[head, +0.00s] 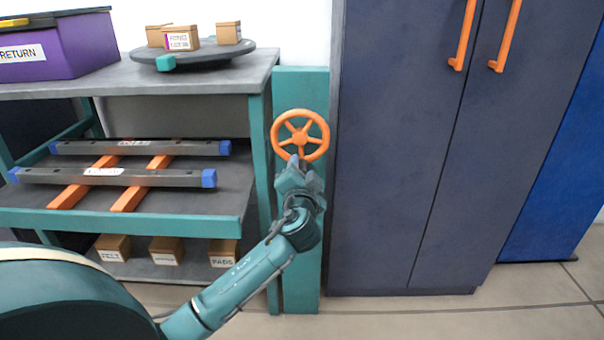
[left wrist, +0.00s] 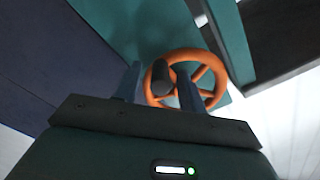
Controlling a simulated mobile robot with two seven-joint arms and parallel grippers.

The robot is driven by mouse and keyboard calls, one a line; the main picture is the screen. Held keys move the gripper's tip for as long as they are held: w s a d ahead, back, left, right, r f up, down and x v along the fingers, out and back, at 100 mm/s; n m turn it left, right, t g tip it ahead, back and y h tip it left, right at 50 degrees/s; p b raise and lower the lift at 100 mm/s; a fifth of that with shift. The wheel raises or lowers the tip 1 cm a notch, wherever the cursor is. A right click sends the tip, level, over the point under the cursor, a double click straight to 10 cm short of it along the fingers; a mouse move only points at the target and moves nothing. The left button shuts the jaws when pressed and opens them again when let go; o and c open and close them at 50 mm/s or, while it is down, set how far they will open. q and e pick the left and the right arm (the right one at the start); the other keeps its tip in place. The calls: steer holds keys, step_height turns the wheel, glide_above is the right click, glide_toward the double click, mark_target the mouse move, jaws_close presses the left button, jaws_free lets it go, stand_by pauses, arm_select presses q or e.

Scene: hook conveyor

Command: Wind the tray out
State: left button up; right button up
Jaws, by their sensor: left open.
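An orange handwheel (head: 301,137) with spokes is mounted on a teal upright panel (head: 300,240). It also shows in the left wrist view (left wrist: 214,72), with a dark knob (left wrist: 162,77) at its rim. My left gripper (head: 300,165) is at the lower part of the wheel. In the left wrist view its two fingers (left wrist: 160,88) are apart, with the knob between them; I cannot tell whether they touch it. A middle shelf or tray (head: 215,226) with a teal front edge carries two grey blue-ended bars across orange supports. My right gripper is out of view.
A grey bench top (head: 100,80) holds a purple RETURN bin (head: 75,45) and a dark round turntable (head: 215,58) with small boxes. Several labelled boxes (head: 166,250) sit on the bottom shelf. A dark blue cabinet (head: 400,150) stands right of the panel.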

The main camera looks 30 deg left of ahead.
arm_select(q)
steer(key=shift+c, duration=0.5)
jaws_close()
